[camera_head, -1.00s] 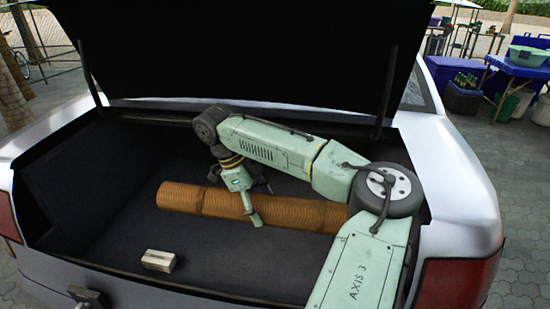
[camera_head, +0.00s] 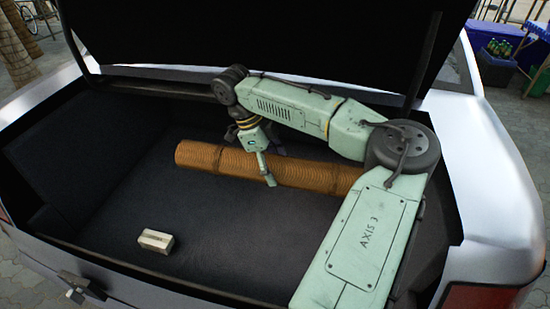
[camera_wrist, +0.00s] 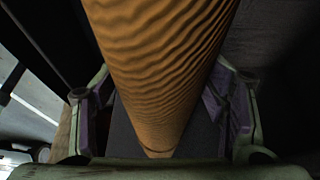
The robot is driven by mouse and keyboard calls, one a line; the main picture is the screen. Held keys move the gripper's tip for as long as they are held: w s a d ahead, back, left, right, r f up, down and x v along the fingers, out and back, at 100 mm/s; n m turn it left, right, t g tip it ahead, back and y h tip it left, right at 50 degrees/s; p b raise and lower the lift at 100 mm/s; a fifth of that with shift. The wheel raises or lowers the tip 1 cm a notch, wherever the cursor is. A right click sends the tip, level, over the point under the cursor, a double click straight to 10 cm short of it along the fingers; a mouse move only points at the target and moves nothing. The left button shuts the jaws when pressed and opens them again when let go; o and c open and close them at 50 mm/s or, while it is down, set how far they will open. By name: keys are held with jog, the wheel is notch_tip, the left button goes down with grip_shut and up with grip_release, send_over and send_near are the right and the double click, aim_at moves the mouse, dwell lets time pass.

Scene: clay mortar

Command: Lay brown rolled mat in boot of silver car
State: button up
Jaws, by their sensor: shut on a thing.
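The brown rolled mat (camera_head: 310,174) lies lengthwise inside the open boot (camera_head: 110,190) of the silver car (camera_head: 492,170). Its right end is hidden behind my arm. My gripper (camera_head: 272,168) is shut around the mat near its middle, reaching down from above. In the wrist view the mat (camera_wrist: 160,60) runs between the two fingers (camera_wrist: 162,115), with its ribbed surface close to the camera. I cannot tell whether the mat touches the boot floor or is held just above it.
A small pale box (camera_head: 156,241) lies on the boot floor at front left. The raised lid (camera_head: 270,40) overhangs the boot, with a dark strut on each side. Floor left of the mat is clear. A crate of bottles (camera_head: 497,58) stands outside at back right.

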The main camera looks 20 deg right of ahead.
notch_tip(320, 180, down, 30)
jog(key=b, duration=1.3)
jog(key=shift+f+b, duration=0.15)
jog(key=shift+b, duration=0.2)
jog(key=o, duration=1.8)
jog(key=v, duration=1.2)
